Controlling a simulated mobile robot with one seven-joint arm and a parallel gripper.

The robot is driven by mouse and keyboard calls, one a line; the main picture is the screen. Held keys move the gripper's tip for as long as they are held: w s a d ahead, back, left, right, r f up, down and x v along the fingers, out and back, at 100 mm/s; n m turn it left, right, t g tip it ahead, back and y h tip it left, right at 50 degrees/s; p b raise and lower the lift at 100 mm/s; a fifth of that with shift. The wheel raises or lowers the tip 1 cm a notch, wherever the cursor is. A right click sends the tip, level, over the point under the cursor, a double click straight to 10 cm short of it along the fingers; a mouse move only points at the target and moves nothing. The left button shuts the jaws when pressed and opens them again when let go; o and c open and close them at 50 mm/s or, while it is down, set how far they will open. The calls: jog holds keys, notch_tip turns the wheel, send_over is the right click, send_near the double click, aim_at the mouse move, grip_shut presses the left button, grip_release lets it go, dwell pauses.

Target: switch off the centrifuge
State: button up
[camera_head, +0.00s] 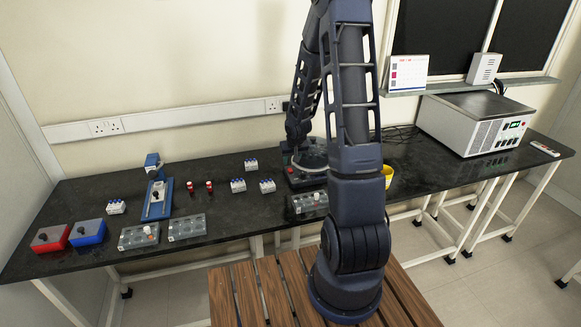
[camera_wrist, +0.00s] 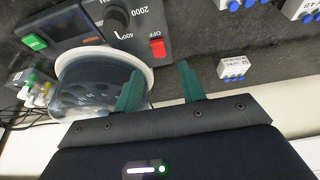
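The centrifuge (camera_head: 304,177) is a dark unit with a round clear lid on the black bench, partly hidden behind my arm in the head view. In the wrist view its dark front panel (camera_wrist: 180,14) carries a black dial (camera_wrist: 117,18), a green button (camera_wrist: 35,41) and a red switch (camera_wrist: 157,48) marked OFF. The switch's position is too small to tell. Its round lidded bowl (camera_wrist: 88,88) is at the left. My gripper (camera_wrist: 160,72) is open and empty, its two green fingers apart. The red switch appears just beyond the gap between the fingertips. I cannot tell any contact.
Tube racks (camera_head: 238,185), red-capped bottles (camera_head: 209,187), a blue stand (camera_head: 157,199) and red and blue boxes (camera_head: 88,232) stand to the left. A yellow cup (camera_head: 388,176) is right of my arm. A large white unit (camera_head: 474,126) stands at the right.

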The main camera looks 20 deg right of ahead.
aim_at(290, 169)
jog(key=shift+x, duration=2.7)
grip_shut()
